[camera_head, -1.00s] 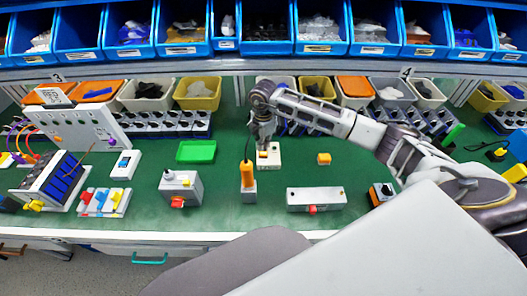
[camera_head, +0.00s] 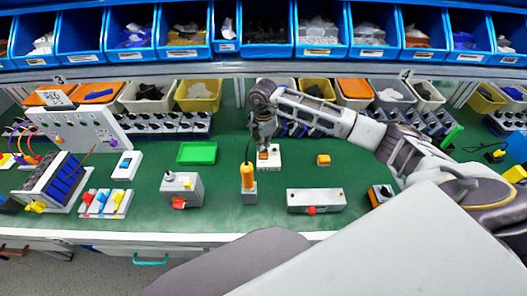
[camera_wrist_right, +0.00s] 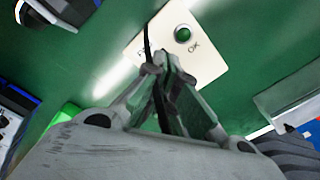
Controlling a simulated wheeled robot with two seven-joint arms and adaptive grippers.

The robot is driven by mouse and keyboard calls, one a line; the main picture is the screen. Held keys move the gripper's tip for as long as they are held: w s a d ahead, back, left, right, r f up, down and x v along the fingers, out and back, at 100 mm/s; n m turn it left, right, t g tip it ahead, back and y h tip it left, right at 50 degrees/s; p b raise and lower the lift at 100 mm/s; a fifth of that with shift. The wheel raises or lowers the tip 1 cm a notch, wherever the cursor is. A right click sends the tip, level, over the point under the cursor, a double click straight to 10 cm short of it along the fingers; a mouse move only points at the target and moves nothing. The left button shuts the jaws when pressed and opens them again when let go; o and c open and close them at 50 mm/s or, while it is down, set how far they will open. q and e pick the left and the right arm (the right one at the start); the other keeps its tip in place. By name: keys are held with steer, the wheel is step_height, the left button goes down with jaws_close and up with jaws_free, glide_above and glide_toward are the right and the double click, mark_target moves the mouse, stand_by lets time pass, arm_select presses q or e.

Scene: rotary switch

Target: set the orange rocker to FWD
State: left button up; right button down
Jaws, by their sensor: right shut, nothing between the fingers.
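The orange rocker (camera_head: 263,155) shows as a small patch on a white box (camera_head: 275,163) in the middle of the green bench in the head view. My right gripper (camera_head: 264,146) points down right over it, fingers shut and empty. In the right wrist view the shut fingertips (camera_wrist_right: 168,66) overlap the white box (camera_wrist_right: 200,62), which bears a green round lamp marked OK. The rocker is hidden behind the fingers there, so its setting cannot be read. Whether the tips touch it cannot be told. My left gripper is not in view.
An orange-handled tool (camera_head: 248,178) with a dark cord stands just in front of the box. A grey switch box (camera_head: 316,200) stands front right.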

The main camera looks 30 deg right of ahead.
steer(key=shift+r+p, duration=0.3)
steer(key=shift+r, duration=0.65)
steer(key=shift+r+p, duration=0.95)
steer(key=shift+r, duration=0.45)
steer(key=shift+r+p, duration=0.35)
steer(key=shift+p, duration=0.1)
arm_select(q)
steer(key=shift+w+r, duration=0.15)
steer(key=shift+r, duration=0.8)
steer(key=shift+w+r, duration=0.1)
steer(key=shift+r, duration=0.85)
